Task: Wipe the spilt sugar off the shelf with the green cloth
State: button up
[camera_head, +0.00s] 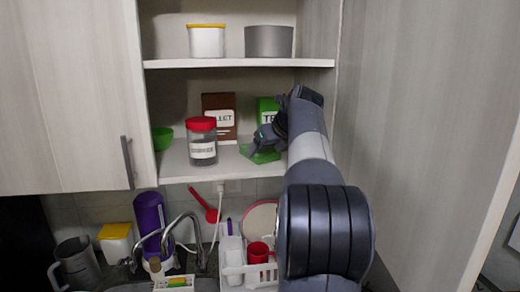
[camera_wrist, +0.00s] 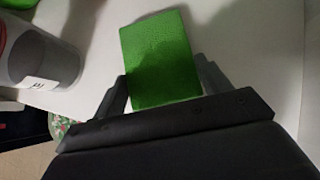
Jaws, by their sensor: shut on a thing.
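The green cloth (camera_wrist: 158,58) lies between the two fingers of my gripper (camera_wrist: 160,92) in the wrist view. My gripper is shut on it, and the cloth sticks out flat past the fingertips. In the head view my gripper (camera_head: 262,143) is at the lower open shelf (camera_head: 232,168), with the green cloth (camera_head: 262,155) at the shelf's surface near its front right. Whether the cloth touches the shelf is hard to tell. I cannot make out any spilt sugar on the white shelf in either view; my arm and gripper hide part of the right side.
A red-lidded jar (camera_head: 202,142) stands left of my gripper, close to the cloth. A brown box (camera_head: 219,115), a green box (camera_head: 267,109) and a green bowl (camera_head: 162,138) are also on this shelf. An upper shelf (camera_head: 235,63) runs above. A dish rack (camera_head: 248,272) is below.

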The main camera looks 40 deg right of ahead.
aim_at(260, 154)
jog(key=shift+s+d, duration=0.3)
jog(key=shift+d, duration=0.2)
jog(key=shift+s+a, duration=0.45)
jog(key=shift+s, duration=0.45)
jog(key=shift+s+a, duration=0.45)
jog(key=shift+s, duration=0.4)
jog(key=shift+s+a, duration=0.45)
jog(key=shift+s, duration=0.45)
jog(key=shift+w+a, duration=0.45)
jog(key=shift+a, duration=0.45)
jog(key=shift+w+a, duration=0.45)
jog(key=shift+a, duration=0.45)
jog(key=shift+w+a, duration=0.45)
jog(key=shift+a, duration=0.45)
jog(key=shift+w+d, duration=0.35)
jog(key=shift+w, duration=0.3)
jog(key=shift+w+d, duration=0.3)
jog(key=shift+w, duration=0.35)
jog(key=shift+s+d+f, duration=0.1)
jog(key=shift+s+d, duration=0.25)
jog(key=shift+d, duration=0.35)
jog(key=shift+s+d+f, duration=0.1)
jog(key=shift+s+d, duration=0.2)
jog(key=shift+d, duration=0.35)
jog(key=shift+r, duration=0.1)
